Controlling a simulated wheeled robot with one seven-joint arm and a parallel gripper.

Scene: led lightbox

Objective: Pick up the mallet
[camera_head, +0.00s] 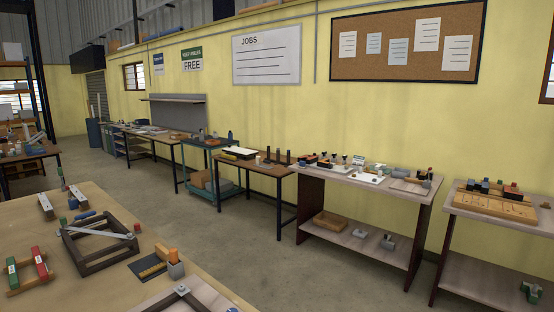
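I cannot clearly make out a mallet; small items on the benches are too small to tell apart. My gripper is not in view. The near wooden table (215,289) fills the lower left. On it lie a dark square frame (78,256) with a pale bar across it, and red and green bars (40,264) on a wooden rack. A small grey holder (176,271) with an orange-topped item stands near a dark mat (143,274).
A bench (380,188) with many small items and a lower shelf stands against the yellow wall. Another bench (460,208) at right carries a wooden tray (497,207). A blue-green cart (228,186) stands farther left. Open floor (225,238) lies between the near table and the benches.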

